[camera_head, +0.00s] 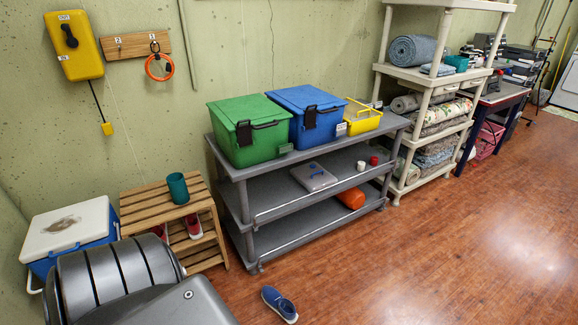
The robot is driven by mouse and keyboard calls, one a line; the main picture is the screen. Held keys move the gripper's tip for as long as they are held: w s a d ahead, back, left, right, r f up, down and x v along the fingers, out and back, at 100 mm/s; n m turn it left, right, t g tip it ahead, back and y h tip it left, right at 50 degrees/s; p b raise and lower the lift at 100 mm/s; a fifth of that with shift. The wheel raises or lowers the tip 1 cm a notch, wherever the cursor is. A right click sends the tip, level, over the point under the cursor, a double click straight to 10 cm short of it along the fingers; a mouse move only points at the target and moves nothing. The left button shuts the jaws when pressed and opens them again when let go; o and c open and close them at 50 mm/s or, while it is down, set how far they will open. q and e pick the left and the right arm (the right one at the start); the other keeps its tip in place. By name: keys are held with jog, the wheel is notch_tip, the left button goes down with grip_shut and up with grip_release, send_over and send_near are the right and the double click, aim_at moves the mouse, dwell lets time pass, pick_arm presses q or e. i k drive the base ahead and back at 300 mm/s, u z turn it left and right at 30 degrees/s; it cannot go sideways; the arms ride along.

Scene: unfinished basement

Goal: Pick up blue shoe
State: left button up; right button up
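A blue shoe (279,303) with a pale sole edge lies on the wooden floor in front of the grey shelf, near the bottom of the view. It lies alone, with nothing touching it. Neither of my grippers shows in the head view, so I cannot see whether they are open or shut.
A grey shelf (225,181) carries a green bin (249,130) and a blue bin (305,108). A slatted wooden rack (150,205) holds red shoes (194,226) and a teal cup (177,188). A cooler (70,230) stands left. The floor to the right is clear.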

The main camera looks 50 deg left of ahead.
aim_at(284, 308)
jog(key=i, duration=3.3)
jog(key=u, duration=3.45)
